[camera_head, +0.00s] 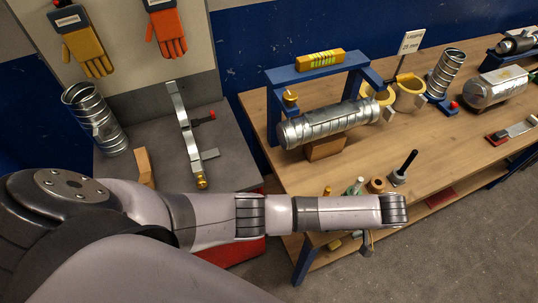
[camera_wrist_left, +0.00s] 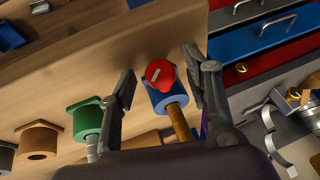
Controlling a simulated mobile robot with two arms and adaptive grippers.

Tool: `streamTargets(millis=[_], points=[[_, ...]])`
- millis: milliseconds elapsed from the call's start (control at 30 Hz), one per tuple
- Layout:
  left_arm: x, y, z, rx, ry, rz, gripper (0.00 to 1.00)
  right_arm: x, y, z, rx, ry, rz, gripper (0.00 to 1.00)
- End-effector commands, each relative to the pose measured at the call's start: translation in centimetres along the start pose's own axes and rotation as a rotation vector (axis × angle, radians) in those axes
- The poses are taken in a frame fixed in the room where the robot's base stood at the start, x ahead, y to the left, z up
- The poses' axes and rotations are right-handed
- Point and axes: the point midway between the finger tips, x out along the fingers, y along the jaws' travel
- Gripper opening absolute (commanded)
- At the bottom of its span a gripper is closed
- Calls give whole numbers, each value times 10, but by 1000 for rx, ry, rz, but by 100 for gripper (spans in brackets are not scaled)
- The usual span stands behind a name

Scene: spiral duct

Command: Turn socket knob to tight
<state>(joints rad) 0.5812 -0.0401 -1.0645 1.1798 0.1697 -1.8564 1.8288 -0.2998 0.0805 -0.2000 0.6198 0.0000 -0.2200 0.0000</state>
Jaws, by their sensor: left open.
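A red knob (camera_wrist_left: 160,73) with a white pointer mark sits on a blue socket block (camera_wrist_left: 166,98) in the left wrist view. A brass-coloured rod (camera_wrist_left: 180,122) comes out of the block. My left gripper (camera_wrist_left: 159,68) is open, with one finger on each side of the knob; I cannot tell whether either touches it. In the head view my left gripper (camera_head: 367,243) is mostly hidden below the end of my left arm, by the bench's front edge. The red knob is not visible there. My right gripper is not in view.
Beside the blue block are a green socket (camera_wrist_left: 87,120) and a brown socket (camera_wrist_left: 38,142). On the bench (camera_head: 440,150) a blue frame (camera_head: 272,110) stands over a spiral duct (camera_head: 325,125). Drawers (camera_wrist_left: 262,42) are at the wrist view's upper right.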

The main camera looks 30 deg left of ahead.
Motion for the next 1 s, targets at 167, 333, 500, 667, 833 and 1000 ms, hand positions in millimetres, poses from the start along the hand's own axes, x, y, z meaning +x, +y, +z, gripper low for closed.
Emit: streamTargets(millis=[167, 333, 500, 667, 833, 1000], points=[[1, -4, -1, -55, 3, 138, 46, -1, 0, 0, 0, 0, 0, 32], [-8, -6, 3, -103, -8, 258, 46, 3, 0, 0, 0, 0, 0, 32], [-42, -14, 4, -102, -9, 253, 46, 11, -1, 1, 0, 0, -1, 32], [-75, -23, 3, -101, -7, 252, 46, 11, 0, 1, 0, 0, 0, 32], [-106, -27, -1, -98, 2, 261, 46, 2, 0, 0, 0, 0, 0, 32], [-126, -34, -1, -100, 3, 255, 46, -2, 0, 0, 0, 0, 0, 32]])
